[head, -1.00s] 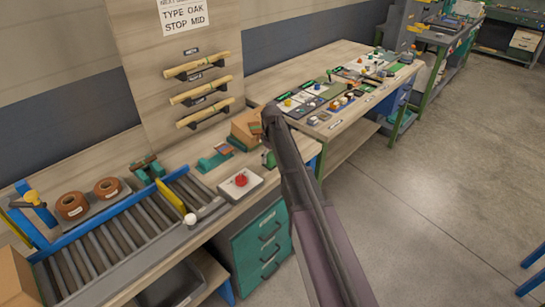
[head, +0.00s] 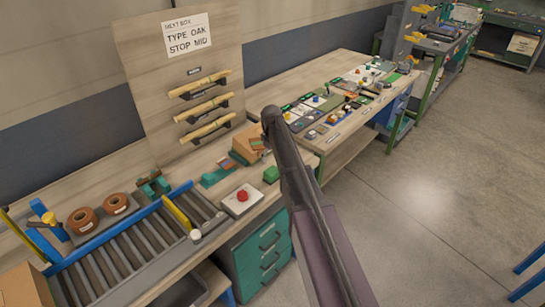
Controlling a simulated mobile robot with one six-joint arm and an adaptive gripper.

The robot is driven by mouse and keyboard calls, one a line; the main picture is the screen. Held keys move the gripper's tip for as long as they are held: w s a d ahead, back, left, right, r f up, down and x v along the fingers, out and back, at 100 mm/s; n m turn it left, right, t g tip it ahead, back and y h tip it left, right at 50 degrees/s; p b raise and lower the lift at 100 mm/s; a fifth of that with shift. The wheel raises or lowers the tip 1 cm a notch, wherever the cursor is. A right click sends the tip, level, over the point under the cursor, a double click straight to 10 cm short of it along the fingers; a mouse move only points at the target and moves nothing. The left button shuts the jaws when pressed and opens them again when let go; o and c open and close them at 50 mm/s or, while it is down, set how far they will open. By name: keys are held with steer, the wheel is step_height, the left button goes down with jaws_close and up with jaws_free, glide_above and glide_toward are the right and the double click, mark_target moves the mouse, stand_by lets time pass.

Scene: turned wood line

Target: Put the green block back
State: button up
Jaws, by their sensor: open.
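The green block (head: 271,174) sits on the wooden bench top, near its front right edge. It is just right of the white box with a red button and in front of a brown cardboard box (head: 248,146). My arm rises from the lower right, and its far end shows above and beside the cardboard box. The fingers of my gripper cannot be made out; they appear hidden behind the arm. Nothing visible touches the green block.
The red button box (head: 242,198) and a roller conveyor (head: 128,250) lie to the left. A teal stand (head: 216,174) is behind the button box. A second bench with panels and small parts (head: 345,97) stands beyond. Open floor (head: 430,200) is at right.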

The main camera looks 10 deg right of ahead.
mark_target(272, 170)
steer(key=shift+r+p, duration=1.3)
steer(key=shift+r, duration=0.35)
steer(key=shift+s, duration=0.1)
steer(key=s+m, duration=0.7)
steer(key=s, duration=2.2)
steer(key=shift+d, duration=0.3)
steer(key=shift+s, duration=0.1)
